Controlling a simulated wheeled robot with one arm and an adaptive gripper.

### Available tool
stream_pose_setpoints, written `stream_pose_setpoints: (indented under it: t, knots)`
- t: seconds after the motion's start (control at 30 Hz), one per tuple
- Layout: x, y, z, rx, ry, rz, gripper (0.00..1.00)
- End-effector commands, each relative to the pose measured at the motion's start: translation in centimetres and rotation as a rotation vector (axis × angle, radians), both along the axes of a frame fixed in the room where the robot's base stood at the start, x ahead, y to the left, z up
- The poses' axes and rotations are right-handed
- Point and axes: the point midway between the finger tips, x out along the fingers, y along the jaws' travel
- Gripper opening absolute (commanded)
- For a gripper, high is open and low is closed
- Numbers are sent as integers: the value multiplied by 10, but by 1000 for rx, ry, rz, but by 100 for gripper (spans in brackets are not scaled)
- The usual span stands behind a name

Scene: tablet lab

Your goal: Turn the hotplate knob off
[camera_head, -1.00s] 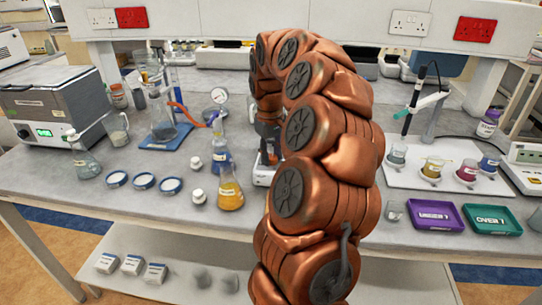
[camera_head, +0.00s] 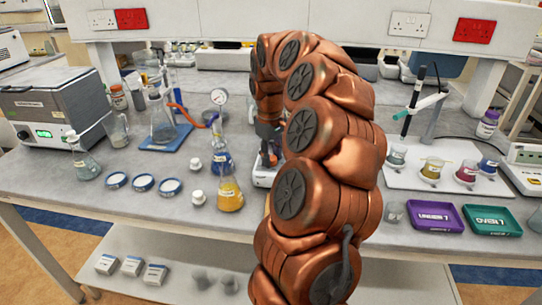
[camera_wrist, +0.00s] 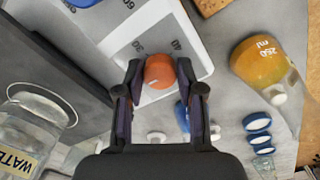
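The hotplate (camera_head: 261,179) is a small white unit on the bench, mostly hidden behind my arm in the head view. In the wrist view its white panel (camera_wrist: 196,60) shows printed dial numbers, with 30 and 40 legible. The orange-red knob (camera_wrist: 158,71) stands on this panel with a small pale mark on its near side. My gripper (camera_wrist: 159,76) is open, with one dark fingertip on either side of the knob. The right fingertip is very near it; I cannot tell whether it touches. In the head view my gripper (camera_head: 269,150) is over the hotplate.
A flask of yellow liquid (camera_head: 230,196) and a blue one (camera_head: 222,160) stand close left of the hotplate. A purple tray (camera_head: 435,216) and green tray (camera_head: 490,220) lie right. A labelled glass vessel (camera_wrist: 25,140) shows in the wrist view.

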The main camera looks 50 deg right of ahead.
Motion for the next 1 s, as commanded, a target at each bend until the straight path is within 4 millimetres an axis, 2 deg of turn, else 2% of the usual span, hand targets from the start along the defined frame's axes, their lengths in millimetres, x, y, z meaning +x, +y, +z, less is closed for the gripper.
stream_pose_setpoints:
  t: [0.03, 0.17, 0.57, 0.67, 1.0]
  knots:
    - [0, 0, 0, 0, -1, 0, 46]
    - [0, 0, 0, 0, -1, 0, 59]
    - [1, 0, 5, -1, -2, 0, 59]
    - [1, 1, 14, -1, 0, 0, 59]
    - [1, 2, 68, -2, -5, -2, 59]
